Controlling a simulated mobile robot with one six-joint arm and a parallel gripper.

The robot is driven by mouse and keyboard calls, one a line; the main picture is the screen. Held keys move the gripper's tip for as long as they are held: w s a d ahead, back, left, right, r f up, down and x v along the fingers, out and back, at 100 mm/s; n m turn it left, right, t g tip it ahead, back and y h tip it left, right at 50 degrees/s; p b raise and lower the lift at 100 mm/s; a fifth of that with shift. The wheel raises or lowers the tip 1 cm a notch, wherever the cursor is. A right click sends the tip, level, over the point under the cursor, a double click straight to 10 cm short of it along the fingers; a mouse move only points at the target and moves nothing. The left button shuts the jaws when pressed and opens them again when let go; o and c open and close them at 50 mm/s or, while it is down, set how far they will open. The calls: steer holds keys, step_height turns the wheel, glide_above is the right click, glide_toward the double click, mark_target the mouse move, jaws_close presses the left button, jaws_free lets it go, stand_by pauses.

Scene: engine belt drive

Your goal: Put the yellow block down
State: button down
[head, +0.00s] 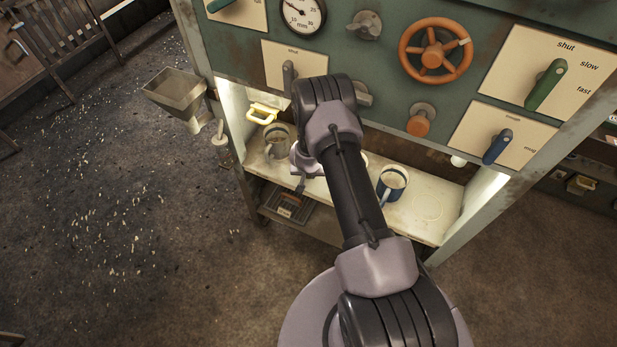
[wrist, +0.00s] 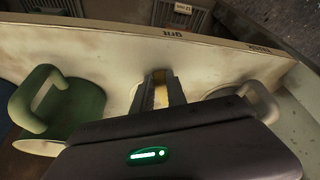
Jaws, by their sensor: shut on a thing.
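In the wrist view my gripper (wrist: 161,80) has its two dark fingers close together with a small yellow block (wrist: 159,76) between the tips. Only a little of the block shows; the fingers hide the rest. It is over the pale shelf (wrist: 110,62), near the edge marked "grit". I cannot tell whether the block touches the shelf. In the head view my gripper (head: 300,184) shows as a small dark shape at the shelf's front, left of my arm. I cannot make out the block there.
In the head view, a blue-and-white mug (head: 392,183) stands on the shelf right of my arm. A panel of levers (head: 390,60) rises above.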

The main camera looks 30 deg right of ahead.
steer(key=c, duration=1.3)
jaws_free()
steer(key=shift+s, duration=0.1)
steer(key=shift+c, duration=0.2)
steer(key=p+v, duration=0.4)
steer(key=v, duration=0.8)
steer(key=shift+r, duration=0.15)
steer(key=shift+a, duration=0.1)
